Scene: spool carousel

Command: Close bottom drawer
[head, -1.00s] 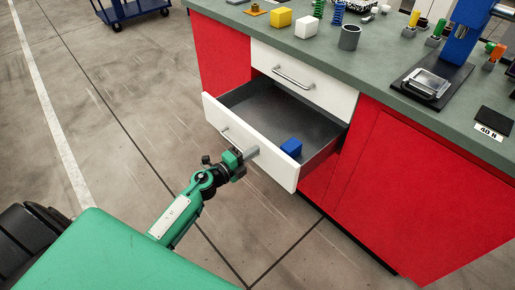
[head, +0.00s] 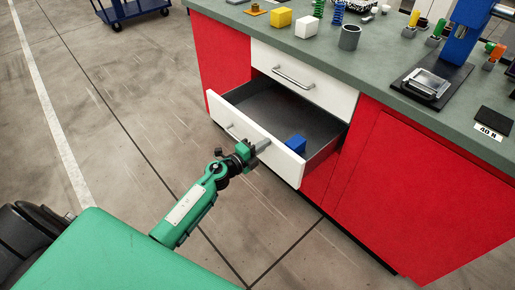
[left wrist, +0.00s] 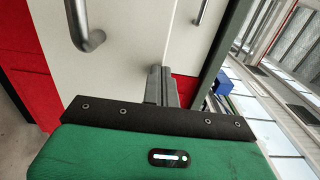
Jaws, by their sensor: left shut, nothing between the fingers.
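The bottom drawer (head: 272,151) has a white front and a grey inside, and it stands partly open from the red cabinet. A blue block (head: 296,144) lies inside it near the front right. My left gripper (head: 262,146) is shut and empty, with its fingertips at the drawer's front face, right of the bar handle (head: 231,131). In the left wrist view the shut fingers (left wrist: 161,84) meet the white front, and the handle (left wrist: 84,32) is to their upper left. I cannot tell for sure whether they touch. My right gripper is not in view.
The closed top drawer (head: 302,78) is above, with its own bar handle (head: 293,78). The worktop (head: 385,65) carries blocks, a grey cup (head: 349,38) and a blue press (head: 462,35). A blue cart (head: 130,10) stands far back left. The floor left of the cabinet is clear.

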